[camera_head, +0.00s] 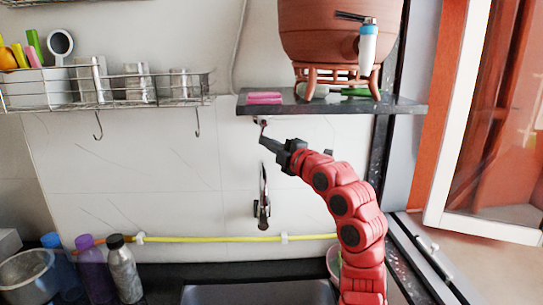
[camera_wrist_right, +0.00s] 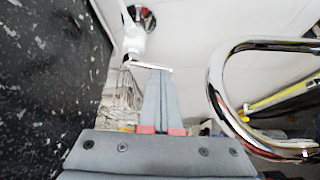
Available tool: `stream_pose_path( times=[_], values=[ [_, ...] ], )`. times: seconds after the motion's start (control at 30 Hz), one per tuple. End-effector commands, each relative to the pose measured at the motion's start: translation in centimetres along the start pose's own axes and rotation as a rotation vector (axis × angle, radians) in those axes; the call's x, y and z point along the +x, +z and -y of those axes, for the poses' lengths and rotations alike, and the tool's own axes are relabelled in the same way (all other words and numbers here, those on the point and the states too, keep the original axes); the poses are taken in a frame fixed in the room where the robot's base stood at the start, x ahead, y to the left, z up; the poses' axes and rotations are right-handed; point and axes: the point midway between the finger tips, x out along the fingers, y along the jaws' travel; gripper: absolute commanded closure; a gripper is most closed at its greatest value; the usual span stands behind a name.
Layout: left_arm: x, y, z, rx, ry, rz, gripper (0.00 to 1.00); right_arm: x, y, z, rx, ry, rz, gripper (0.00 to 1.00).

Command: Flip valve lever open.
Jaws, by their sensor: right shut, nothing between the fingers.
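The valve (camera_head: 262,122) is small and sits on the white wall just under the dark shelf in the head view. In the right wrist view, its white body (camera_wrist_right: 134,42) comes out of a round chrome flange, and its thin, pale lever (camera_wrist_right: 150,67) lies crosswise at my fingertips. My right gripper (camera_head: 263,140) is shut and empty, pointing left just below the valve. Its closed fingers (camera_wrist_right: 160,72) end at the lever in the wrist view; I cannot tell if they touch it. My left gripper is not in view.
A dark speckled shelf (camera_head: 330,105) above holds a clay waterpot (camera_head: 335,35) with a tap. A chrome faucet (camera_head: 264,208) is on the wall below; its curved spout (camera_wrist_right: 215,80) is close beside my fingers. A wire rack (camera_head: 130,90) hangs at left.

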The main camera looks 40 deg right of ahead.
Motion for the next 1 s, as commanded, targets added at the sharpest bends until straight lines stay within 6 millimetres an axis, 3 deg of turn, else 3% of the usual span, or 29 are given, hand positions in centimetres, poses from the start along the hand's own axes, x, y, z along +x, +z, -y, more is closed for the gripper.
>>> stream_pose_path(
  times=[0.03,0.3,0.6,1.0],
  values=[
    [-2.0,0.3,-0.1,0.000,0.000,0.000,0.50,0.0,-0.1,1.1,0.021,0.016,-0.002,1.00],
    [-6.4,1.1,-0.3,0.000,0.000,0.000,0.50,0.6,-0.9,1.1,0.206,0.140,-0.003,1.00],
    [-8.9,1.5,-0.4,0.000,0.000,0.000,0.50,1.3,-2.0,0.7,0.442,0.302,-0.003,1.00],
    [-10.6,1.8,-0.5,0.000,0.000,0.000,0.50,2.2,-3.2,-0.1,0.752,0.513,-0.003,1.00]
  ],
)
